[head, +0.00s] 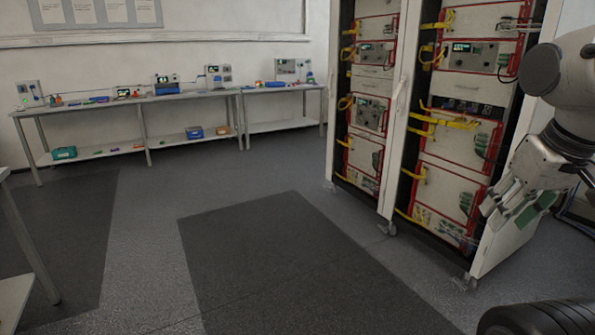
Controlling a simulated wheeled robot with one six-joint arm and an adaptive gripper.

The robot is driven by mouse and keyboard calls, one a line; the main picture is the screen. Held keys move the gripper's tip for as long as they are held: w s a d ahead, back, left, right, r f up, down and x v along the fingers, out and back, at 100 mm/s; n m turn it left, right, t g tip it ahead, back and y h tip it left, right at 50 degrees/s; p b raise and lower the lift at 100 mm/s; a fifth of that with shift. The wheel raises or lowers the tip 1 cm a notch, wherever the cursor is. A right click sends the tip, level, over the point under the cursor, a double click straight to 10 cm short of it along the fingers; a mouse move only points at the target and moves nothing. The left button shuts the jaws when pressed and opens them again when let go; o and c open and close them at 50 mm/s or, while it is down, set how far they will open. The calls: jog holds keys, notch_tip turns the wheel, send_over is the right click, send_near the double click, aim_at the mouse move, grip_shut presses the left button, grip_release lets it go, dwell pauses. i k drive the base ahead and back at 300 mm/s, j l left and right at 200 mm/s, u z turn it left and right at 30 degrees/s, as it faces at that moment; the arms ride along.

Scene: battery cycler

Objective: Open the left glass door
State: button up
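A tall white battery cycler cabinet (398,150) stands right of centre with two bays side by side. Both bays show red-edged equipment modules and yellow cables. The left bay (370,110) is narrower in view. A pale upright handle (397,103) appears on the post between the bays. The left glass door's pane is too clear to make out, so I cannot tell whether it is open or shut. My gripper (497,212) is at the right, in front of the cabinet's lower right side and apart from the handle. Its finger spacing is unclear, and nothing visible is held.
Long grey benches (190,95) with instruments and small coloured items line the back wall. Another table's edge (25,235) shows at the left. Dark mats (290,265) lie on the floor. The floor before the cabinet's left bay is clear.

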aim_at(337, 13)
jog(key=i, duration=5)
jog(key=i+l+u, duration=0.1)
jog(key=i+u, duration=0.15)
jog(key=i, duration=0.35)
